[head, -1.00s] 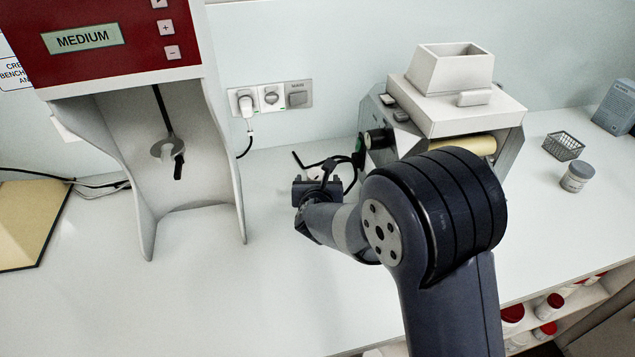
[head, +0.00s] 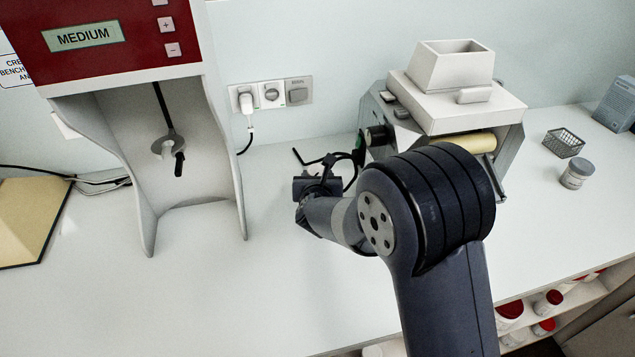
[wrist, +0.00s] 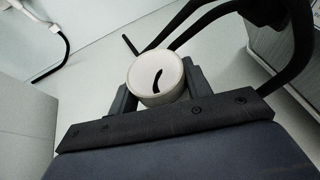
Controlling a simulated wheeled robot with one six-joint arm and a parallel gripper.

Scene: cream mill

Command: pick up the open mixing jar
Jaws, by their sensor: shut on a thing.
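The open mixing jar (wrist: 154,72) is a white, round, lidless jar in the wrist view. Its open mouth faces the camera, and a dark curved mark or shadow shows inside. My gripper (wrist: 156,88) has its two dark fingers on either side of the jar and is shut on it. In the head view my gripper (head: 318,187) is over the bench left of the roller mill, and my own arm hides most of the jar there. I cannot tell whether the jar is touching the bench.
The roller mill (head: 465,113) with its white hopper stands close right of my gripper. The red and white mixer (head: 120,60) stands at the left. A wire basket (head: 563,143) and a small lidded jar (head: 577,174) are at the right. The front bench is clear.

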